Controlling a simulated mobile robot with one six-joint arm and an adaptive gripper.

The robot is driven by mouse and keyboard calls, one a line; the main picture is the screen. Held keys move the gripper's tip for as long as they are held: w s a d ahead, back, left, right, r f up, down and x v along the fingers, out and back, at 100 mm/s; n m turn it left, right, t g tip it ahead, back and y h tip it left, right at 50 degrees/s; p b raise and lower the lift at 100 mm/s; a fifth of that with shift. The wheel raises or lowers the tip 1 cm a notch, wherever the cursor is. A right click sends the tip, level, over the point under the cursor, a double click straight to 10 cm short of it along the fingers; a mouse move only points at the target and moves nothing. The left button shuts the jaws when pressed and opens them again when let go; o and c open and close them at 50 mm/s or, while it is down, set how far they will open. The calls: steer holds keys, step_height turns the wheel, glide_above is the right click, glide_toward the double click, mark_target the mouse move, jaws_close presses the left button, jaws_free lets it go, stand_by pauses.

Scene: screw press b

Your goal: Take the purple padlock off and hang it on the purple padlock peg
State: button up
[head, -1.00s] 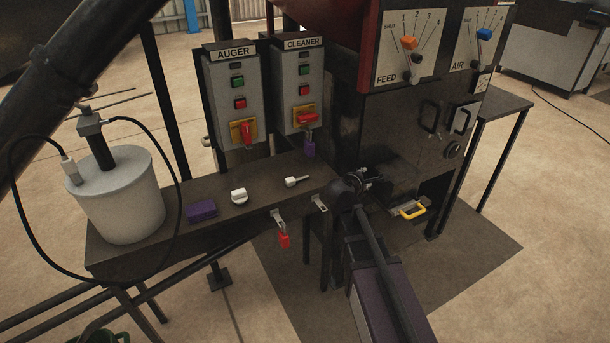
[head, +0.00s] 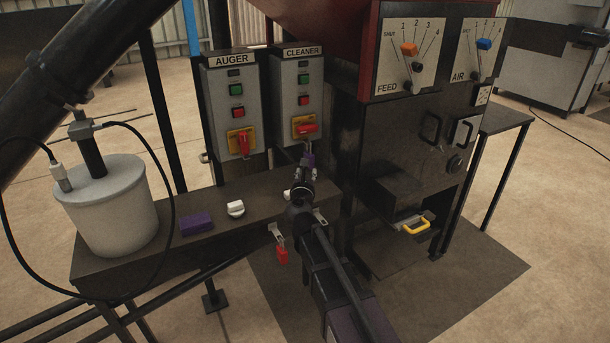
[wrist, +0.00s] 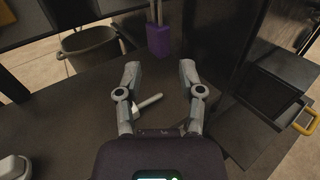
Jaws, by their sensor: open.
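The purple padlock (head: 310,159) hangs below the red switch handle of the CLEANER box (head: 297,95), partly hidden by my gripper in the head view. In the wrist view the purple padlock (wrist: 158,40) hangs upright on its shackle, ahead of my fingertips. My gripper (head: 303,173) is open and empty; its two fingers (wrist: 159,68) stand apart on either side of the padlock's line, short of it. An empty metal bracket (head: 320,216) is on the bench's front edge; I cannot tell whether it is the purple padlock peg.
A red padlock (head: 282,256) hangs on another front-edge bracket. On the bench (head: 262,195) are a purple block (head: 197,224) and a white knob (head: 236,208). A light-handled tool (wrist: 148,102) lies beneath my fingers. The dark machine body (head: 400,140) stands close on the right.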

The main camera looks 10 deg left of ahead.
mark_target(310, 152)
steer(key=shift+w, duration=0.1)
steer(key=shift+w, duration=6.8)
jaws_close()
jaws_free()
